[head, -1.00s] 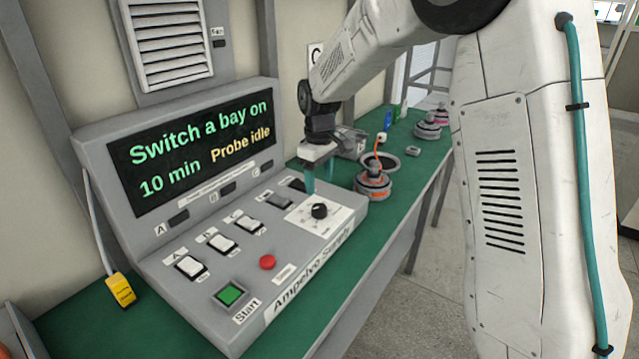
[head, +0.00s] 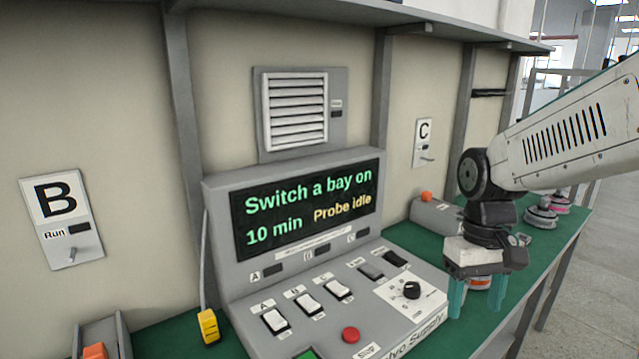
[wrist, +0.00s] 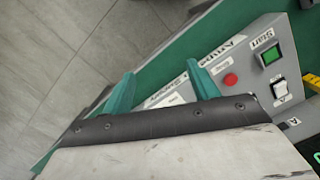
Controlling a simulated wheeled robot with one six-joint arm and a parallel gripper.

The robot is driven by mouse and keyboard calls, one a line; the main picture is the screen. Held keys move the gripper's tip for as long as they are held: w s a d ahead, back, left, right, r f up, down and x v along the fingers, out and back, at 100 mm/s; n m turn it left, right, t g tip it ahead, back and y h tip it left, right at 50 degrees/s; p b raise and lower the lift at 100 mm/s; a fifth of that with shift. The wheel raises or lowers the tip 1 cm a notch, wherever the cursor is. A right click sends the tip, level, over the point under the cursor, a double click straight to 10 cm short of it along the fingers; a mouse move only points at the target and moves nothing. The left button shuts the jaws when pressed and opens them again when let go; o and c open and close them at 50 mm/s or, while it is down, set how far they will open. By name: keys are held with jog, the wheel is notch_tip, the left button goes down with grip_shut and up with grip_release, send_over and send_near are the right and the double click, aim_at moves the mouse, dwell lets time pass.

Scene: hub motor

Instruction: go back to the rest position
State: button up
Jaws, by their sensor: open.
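My gripper (head: 480,296) points down in the head view, at the right end of the supply console (head: 425,312). Its two teal fingers are apart with nothing between them. In the wrist view my gripper (wrist: 163,92) shows the same spread fingers, over the bench edge and the console's front. The console's screen (head: 308,208) reads "Switch a bay on", "10 min" and "Probe idle". Below it are white rocker switches (head: 308,305), a black knob (head: 411,290) and a red button (head: 350,334). The green start button shows in the wrist view (wrist: 271,57).
More motors (head: 541,216) stand farther along the green bench. A grey box with an orange top (head: 437,214) stands behind. Floor is clear beside the bench.

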jog(key=s+d+r+m+t, duration=0.1)
jog(key=s+r+t, duration=0.2)
jog(key=s, duration=1.3)
jog(key=shift+r+m, duration=0.4)
jog(key=shift+r, duration=0.2)
